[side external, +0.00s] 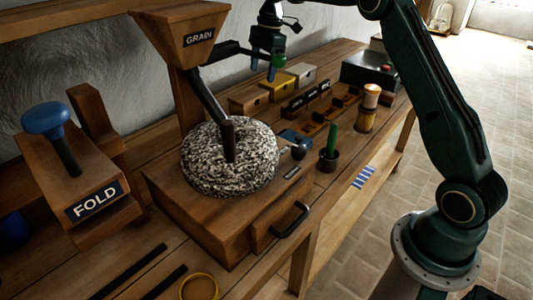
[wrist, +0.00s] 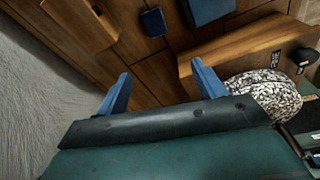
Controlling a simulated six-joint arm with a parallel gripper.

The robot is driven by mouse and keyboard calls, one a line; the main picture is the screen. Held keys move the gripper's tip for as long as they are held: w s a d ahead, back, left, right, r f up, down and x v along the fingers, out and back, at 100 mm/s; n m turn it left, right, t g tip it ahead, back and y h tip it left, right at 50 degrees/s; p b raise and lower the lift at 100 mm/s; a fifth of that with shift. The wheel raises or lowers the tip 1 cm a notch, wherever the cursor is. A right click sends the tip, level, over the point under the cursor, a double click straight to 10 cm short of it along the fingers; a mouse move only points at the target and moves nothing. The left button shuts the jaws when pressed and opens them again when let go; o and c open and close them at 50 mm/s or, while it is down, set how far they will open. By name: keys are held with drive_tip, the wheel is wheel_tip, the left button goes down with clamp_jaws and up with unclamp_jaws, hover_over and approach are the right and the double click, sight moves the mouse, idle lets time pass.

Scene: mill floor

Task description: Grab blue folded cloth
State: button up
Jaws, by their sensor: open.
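My gripper (side external: 263,68) hangs above the back of the bench, to the right of the grain hopper, with its blue fingers apart. In the wrist view my gripper (wrist: 160,88) is open, with nothing between its fingers. A flat blue piece (side external: 290,138) lies beside the millstone; it may be the folded cloth, but it is partly hidden. The wrist view shows a larger flat blue piece (wrist: 208,9) at the top edge and a smaller dark blue block (wrist: 153,22), both apart from my fingers. I cannot tell which is the cloth.
The speckled millstone (side external: 205,165) sits on a wooden box under the grain hopper (side external: 190,38).

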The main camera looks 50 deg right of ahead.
wheel_tip(320, 180, down, 7)
drive_tip(key=w+d+n, duration=0.1)
drive_tip(key=d, duration=0.1)
drive_tip(key=shift+w+d+g, duration=0.2)
drive_tip(key=shift+d+g, duration=0.15)
drive_tip(key=shift+g, duration=0.05)
drive_tip(key=shift+f, duration=0.1)
drive_tip(key=shift+w+a+f, duration=0.1)
drive_tip(key=shift+a+f, duration=0.1)
drive_tip(key=shift+f, duration=1.2)
drive_tip(key=shift+a+f, duration=0.25)
drive_tip(key=shift+f, duration=1.1)
drive_tip(key=shift+w+a+f, duration=0.1)
drive_tip(key=shift+a+f, duration=0.1)
drive_tip(key=shift+f, duration=1.2)
drive_tip(key=shift+a+f, duration=0.2)
drive_tip(key=shift+f, duration=0.65)
drive_tip(key=shift+a+f, duration=0.25)
drive_tip(key=shift+f, duration=0.6)
drive_tip(key=shift+a+f, duration=0.2)
drive_tip(key=shift+f, duration=0.65)
drive_tip(key=shift+c, duration=0.4)
drive_tip(key=c, duration=1)
